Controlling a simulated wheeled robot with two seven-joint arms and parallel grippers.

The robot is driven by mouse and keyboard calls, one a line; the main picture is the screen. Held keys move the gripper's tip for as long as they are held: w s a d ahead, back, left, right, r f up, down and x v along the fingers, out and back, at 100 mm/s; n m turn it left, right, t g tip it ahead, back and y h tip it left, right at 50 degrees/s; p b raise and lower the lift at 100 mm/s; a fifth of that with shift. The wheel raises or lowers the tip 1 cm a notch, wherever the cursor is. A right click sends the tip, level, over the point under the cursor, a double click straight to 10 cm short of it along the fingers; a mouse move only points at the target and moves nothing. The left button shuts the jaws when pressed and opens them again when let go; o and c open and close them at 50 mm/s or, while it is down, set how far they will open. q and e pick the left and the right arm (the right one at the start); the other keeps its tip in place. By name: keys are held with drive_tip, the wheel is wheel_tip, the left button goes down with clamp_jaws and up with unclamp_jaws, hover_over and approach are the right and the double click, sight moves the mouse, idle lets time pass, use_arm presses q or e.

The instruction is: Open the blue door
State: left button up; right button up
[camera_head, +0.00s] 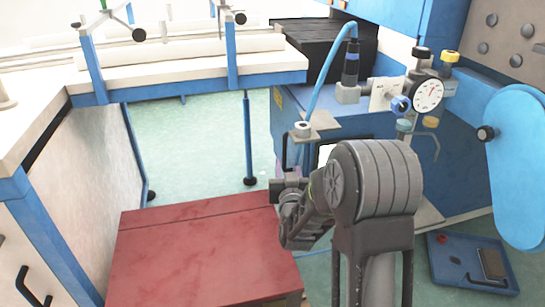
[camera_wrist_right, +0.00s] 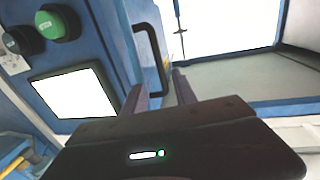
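The blue door (camera_wrist_right: 118,38) shows in the right wrist view, with a black bar handle (camera_wrist_right: 152,58) on it. In the head view the blue face of the machine (camera_head: 290,112) that seems to carry this door is partly hidden behind my right arm. The door looks closed. My right gripper (camera_head: 277,188) is in front of this face, low beside the handle. In the right wrist view the fingers (camera_wrist_right: 160,88) are apart, and the lower end of the handle appears between or just beyond them. Contact cannot be told. My left gripper is not in view.
A lit white screen (camera_wrist_right: 75,92) and a green button (camera_wrist_right: 58,23) are beside the door. A dark red box (camera_head: 205,255) stands below my right arm. A pressure gauge (camera_head: 428,95) is on the machine. A white workbench (camera_head: 180,75) is behind; green floor (camera_head: 190,150) is clear.

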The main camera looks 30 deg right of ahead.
sight(285, 152)
drive_tip(key=shift+w+d+f+b, duration=0.15)
drive_tip(key=shift+w+d+b, duration=0.2)
drive_tip(key=shift+w, duration=0.25)
drive_tip(key=b+x, duration=0.1)
drive_tip(key=x, duration=0.4)
drive_tip(key=shift+w+d+b, duration=0.2)
drive_tip(key=shift+w+b, duration=0.1)
drive_tip(key=shift+w, duration=0.05)
drive_tip(key=shift+w+d, duration=0.15)
drive_tip(key=shift+w, duration=0.1)
drive_tip(key=shift+c, duration=0.4)
clamp_jaws()
